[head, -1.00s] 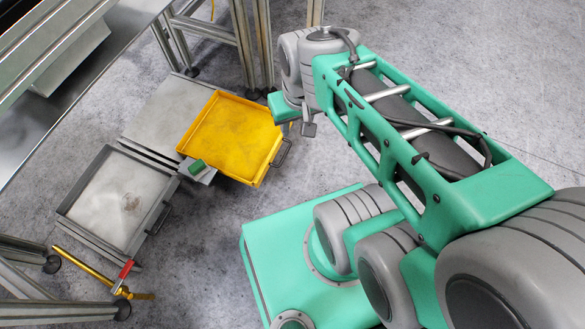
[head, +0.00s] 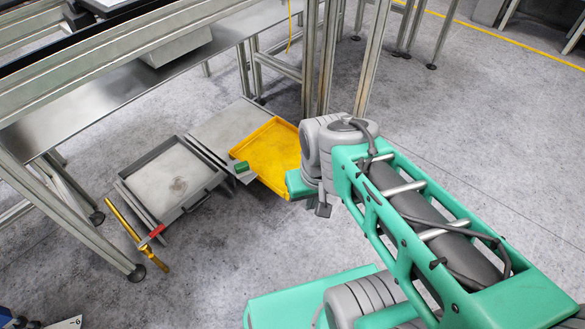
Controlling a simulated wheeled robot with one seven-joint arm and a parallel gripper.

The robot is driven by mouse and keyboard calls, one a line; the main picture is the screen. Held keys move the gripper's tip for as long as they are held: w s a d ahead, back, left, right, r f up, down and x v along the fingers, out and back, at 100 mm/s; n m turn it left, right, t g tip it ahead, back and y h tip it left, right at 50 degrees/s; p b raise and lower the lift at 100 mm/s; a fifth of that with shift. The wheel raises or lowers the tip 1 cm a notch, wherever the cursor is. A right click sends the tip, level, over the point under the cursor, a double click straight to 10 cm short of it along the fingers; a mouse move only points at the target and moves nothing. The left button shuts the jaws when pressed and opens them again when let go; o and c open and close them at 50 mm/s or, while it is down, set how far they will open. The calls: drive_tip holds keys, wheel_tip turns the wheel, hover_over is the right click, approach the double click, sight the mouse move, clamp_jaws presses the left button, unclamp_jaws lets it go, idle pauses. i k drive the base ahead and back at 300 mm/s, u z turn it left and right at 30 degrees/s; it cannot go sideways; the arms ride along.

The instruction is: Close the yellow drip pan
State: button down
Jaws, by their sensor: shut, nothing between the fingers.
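The yellow drip pan (head: 270,152) is a shallow open tray low near the floor, beside the workbench, in the head view. It stands drawn out from a grey flat plate (head: 232,124) behind it. My gripper (head: 302,187) is at the pan's right front corner and covers that corner and the pan's front handle. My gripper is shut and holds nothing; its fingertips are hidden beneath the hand. I cannot tell whether it touches the pan.
A grey pan (head: 172,178) lies left of the yellow one, with a green-handled part (head: 242,167) between them. Metal bench legs (head: 326,65) stand behind my wrist. Open floor extends to the right.

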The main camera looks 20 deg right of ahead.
sight(274, 149)
drive_tip(key=u, duration=0.4)
drive_tip(key=i, duration=1.2)
drive_tip(key=z, duration=0.55)
